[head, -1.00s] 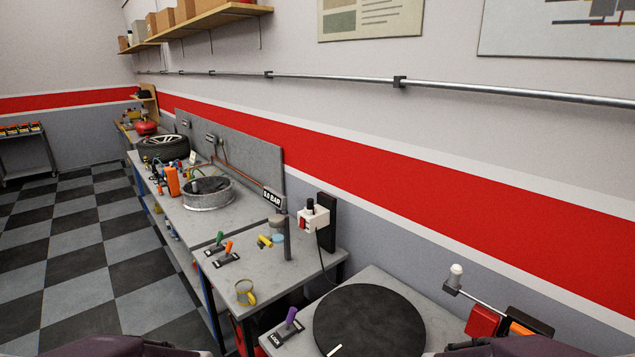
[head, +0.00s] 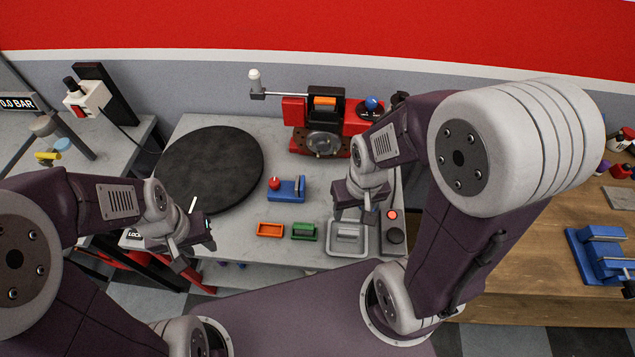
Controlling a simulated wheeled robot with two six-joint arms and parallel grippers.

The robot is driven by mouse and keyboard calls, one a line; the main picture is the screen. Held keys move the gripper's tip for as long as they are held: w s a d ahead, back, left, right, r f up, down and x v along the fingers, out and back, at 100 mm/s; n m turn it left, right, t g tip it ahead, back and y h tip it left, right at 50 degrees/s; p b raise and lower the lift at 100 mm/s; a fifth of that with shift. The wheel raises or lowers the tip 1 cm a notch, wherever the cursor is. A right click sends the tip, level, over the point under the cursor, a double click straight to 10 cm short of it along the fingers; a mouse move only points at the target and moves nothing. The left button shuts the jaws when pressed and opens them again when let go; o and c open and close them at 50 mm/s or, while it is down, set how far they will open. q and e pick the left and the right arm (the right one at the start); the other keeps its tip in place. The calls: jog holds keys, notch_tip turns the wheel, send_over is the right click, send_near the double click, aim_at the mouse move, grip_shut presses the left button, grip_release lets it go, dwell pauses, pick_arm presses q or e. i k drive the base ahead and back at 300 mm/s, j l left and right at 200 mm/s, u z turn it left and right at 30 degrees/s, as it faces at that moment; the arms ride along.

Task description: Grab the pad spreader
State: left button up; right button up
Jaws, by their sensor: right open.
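A small blue tool with a red knob (head: 287,188) sits on the grey bench, right of the black turntable. It may be the pad spreader, but I cannot tell for sure. My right gripper (head: 354,212) is open and points down over the bench, right of the blue tool and above a grey tray (head: 346,246). It is apart from the blue tool. My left gripper (head: 194,253) is at the bench's front left, below the turntable; whether its jaws are open is unclear.
The black turntable (head: 212,168) fills the bench's left. A red machine (head: 323,125) stands at the back. Orange (head: 269,230) and green (head: 304,231) trays lie near the front edge. A wooden bench (head: 520,280) with a blue fixture (head: 600,250) is at right.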

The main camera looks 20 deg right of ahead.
aim_at(286, 193)
jog(key=z, duration=0.2)
jog(key=j+z, duration=0.3)
jog(key=j, duration=0.9)
jog(key=j+z, duration=0.35)
jog(key=j, duration=0.85)
